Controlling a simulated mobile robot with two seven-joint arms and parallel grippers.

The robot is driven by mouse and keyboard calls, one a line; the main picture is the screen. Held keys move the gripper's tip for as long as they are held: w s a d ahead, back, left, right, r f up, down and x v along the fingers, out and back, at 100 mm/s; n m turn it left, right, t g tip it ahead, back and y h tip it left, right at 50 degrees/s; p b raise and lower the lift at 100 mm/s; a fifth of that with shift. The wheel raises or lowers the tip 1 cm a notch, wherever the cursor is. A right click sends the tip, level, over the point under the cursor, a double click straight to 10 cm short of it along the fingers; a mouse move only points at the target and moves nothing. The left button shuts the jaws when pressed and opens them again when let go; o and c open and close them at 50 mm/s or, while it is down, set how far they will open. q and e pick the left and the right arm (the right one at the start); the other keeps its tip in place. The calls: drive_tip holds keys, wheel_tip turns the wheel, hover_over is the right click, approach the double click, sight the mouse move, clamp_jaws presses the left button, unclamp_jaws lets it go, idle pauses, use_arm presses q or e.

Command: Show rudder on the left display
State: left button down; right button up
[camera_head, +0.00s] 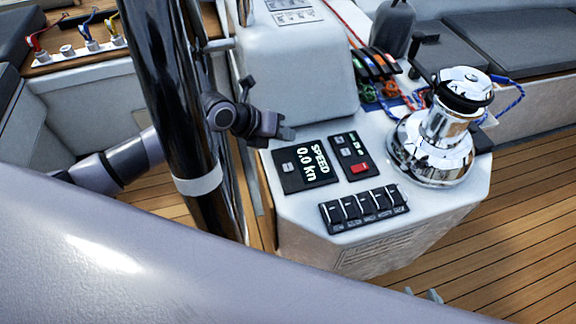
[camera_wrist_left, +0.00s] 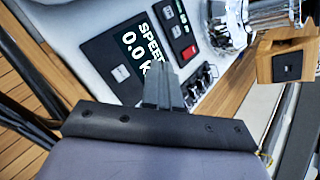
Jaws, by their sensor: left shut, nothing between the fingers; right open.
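The left display (camera_head: 320,178) is a black panel set in the white console and reads "SPEED 0.0 kn". It has a small square button (camera_head: 288,167) on its left part. My left gripper (camera_head: 287,133) is shut and empty, just beyond the display's upper left edge and apart from the button. In the left wrist view its closed fingers (camera_wrist_left: 163,88) overlap the end of the display's text (camera_wrist_left: 133,48); contact cannot be told. My right gripper (camera_head: 432,295) shows only small grey fingertips at the bottom, open, low right of the console; the rest is hidden by my arm.
A small panel with a red button (camera_head: 360,168) sits right of the display. A row of black switches (camera_head: 365,206) lies below. A chrome winch (camera_head: 440,135) stands to the right. A thick black column (camera_head: 175,100) rises beside my left arm.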

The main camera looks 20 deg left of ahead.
use_arm(q)
drive_tip(key=b, duration=0.7)
hover_over(284, 168)
wheel_tip(284, 168, down, 8)
drive_tip(key=shift+r, duration=0.2)
drive_tip(key=shift+f, duration=0.55)
drive_tip(key=shift+f, duration=0.1)
idle(0.9)
drive_tip(key=shift+f+b, duration=0.3)
drive_tip(key=shift+f, duration=0.5)
idle(0.8)
drive_tip(key=shift+r, duration=0.1)
drive_tip(key=shift+r+p, duration=0.7)
drive_tip(key=shift+r, duration=0.1)
